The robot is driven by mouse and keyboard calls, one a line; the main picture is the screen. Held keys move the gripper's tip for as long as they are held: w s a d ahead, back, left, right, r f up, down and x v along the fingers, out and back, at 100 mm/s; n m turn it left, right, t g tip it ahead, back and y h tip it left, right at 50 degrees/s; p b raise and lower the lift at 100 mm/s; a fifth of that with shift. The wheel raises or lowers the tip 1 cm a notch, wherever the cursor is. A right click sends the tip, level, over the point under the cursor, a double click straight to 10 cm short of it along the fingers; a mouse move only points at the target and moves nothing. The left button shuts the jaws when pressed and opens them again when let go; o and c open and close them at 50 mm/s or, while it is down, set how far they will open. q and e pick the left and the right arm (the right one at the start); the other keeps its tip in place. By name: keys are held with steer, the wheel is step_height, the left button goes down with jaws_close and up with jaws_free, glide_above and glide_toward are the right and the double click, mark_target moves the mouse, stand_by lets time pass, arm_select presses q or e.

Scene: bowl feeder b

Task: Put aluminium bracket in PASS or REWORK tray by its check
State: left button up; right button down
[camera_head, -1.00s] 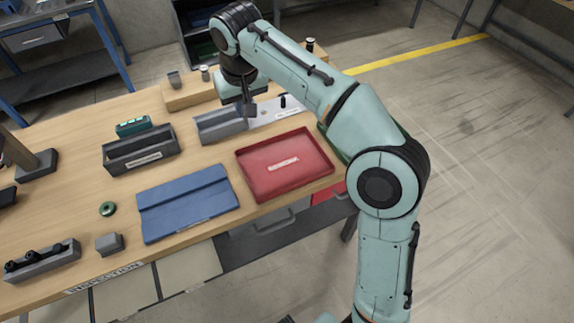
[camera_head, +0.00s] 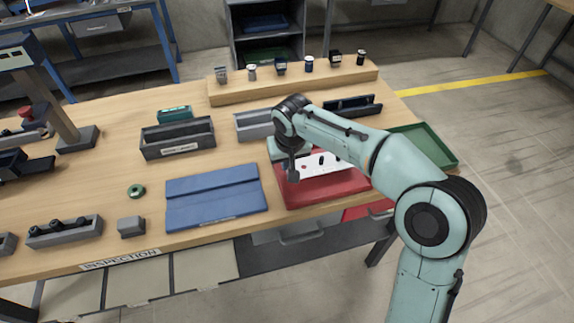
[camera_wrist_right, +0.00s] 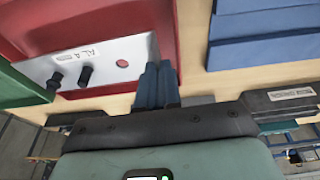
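The aluminium bracket (camera_head: 330,163) is a pale flat plate with a label, two black pegs and one open hole; it also shows in the right wrist view (camera_wrist_right: 110,60). Red shows through the hole. My right gripper (camera_head: 293,170) is shut on the plate's end; its blue fingers (camera_wrist_right: 157,85) meet that edge in the wrist view. The plate is over the red tray (camera_head: 330,195), whose label is covered in the head view. I cannot tell its exact height. The green tray (camera_head: 440,150) is behind my right arm at the right. My left gripper is out of view.
A blue mat (camera_head: 213,195) lies left of the red tray. A dark grey bin (camera_head: 178,140) and a lighter grey holder (camera_head: 254,124) stand behind. A wooden riser (camera_head: 300,85) carries several small parts. A green ring (camera_head: 136,191) and grey block (camera_head: 131,227) are at left.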

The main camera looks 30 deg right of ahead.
steer(key=shift+f, duration=0.55)
steer(key=shift+f+b, duration=0.45)
steer(key=shift+f, duration=0.15)
steer(key=c, duration=1.3)
jaws_free()
steer(key=shift+c, duration=0.2)
steer(key=shift+r, duration=0.25)
steer(key=p+v, duration=0.2)
steer(key=v, duration=1)
steer(key=shift+r, duration=0.35)
